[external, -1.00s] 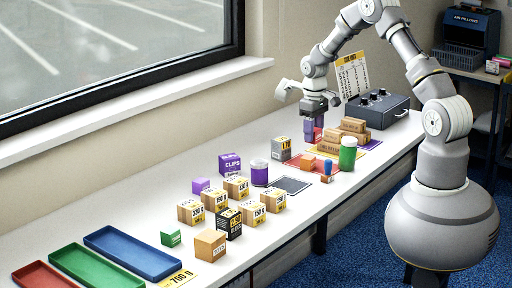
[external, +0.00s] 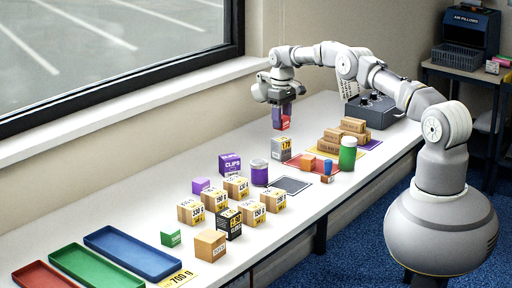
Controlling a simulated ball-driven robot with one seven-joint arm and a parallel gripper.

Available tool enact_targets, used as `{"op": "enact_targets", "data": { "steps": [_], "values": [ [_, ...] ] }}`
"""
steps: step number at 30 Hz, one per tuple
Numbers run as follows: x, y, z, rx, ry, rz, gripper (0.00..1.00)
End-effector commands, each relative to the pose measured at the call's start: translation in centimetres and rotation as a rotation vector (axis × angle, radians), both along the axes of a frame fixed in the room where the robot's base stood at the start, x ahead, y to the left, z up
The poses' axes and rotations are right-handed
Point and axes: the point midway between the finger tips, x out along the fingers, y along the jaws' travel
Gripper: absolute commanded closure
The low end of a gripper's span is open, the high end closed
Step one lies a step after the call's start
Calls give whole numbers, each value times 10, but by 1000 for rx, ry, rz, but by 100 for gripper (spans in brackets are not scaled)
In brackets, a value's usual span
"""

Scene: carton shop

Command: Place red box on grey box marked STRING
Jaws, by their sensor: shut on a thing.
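The grey box (external: 281,149) stands upright on the white table and has a yellow label with dark print. I cannot read the word STRING on it at this size. A gap seems to show between the red box and the grey box's top.
Cartons (external: 345,137) are stacked right of the grey box, near a green jar (external: 347,154). A purple CLIPS box (external: 229,164) and a purple jar (external: 259,173) stand to the left. Several tan boxes (external: 236,187) and coloured trays (external: 131,253) lie nearer the front.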

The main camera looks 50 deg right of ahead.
Motion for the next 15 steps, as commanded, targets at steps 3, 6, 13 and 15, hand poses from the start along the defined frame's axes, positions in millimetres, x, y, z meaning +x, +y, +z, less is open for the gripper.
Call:
{"op": "enact_targets", "data": {
  "steps": [3,6,13,15],
  "values": [
    [1,0,-11,1,2,0,85],
    [1,-1,-29,0,1,0,85],
    [2,-1,-35,0,-1,0,85],
    [2,-1,-35,0,-1,0,85]
  ]
}}
